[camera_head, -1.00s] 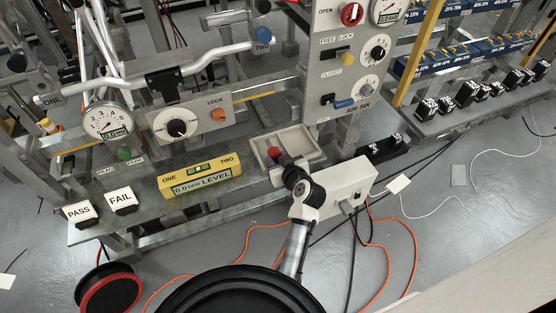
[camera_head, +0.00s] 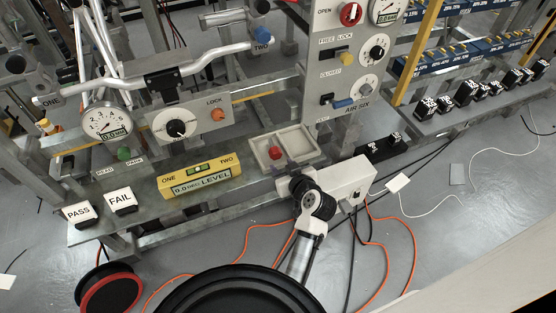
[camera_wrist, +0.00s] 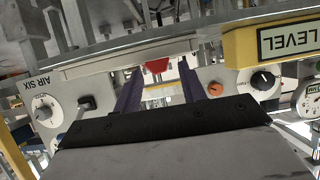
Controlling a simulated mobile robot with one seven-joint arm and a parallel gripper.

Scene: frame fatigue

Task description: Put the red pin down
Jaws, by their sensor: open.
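The red pin (camera_head: 275,153) sits in the shallow pale tray (camera_head: 304,134) on the bench, clear of my arm in the head view. In the wrist view the red pin (camera_wrist: 157,65) shows beyond the tray's edge (camera_wrist: 100,63), between the two dark fingers in the picture. My gripper (camera_wrist: 160,70) is open, its fingers spread with nothing held between them. The fingers appear short of the pin, on the near side of the tray.
A yellow level box (camera_head: 199,180) stands left of the tray; it also shows at the wrist view's upper right (camera_wrist: 270,42). The AIR SIX panel (camera_head: 345,65) rises behind the tray. PASS (camera_head: 79,212) and FAIL (camera_head: 121,200) blocks stand at the bench's left end.

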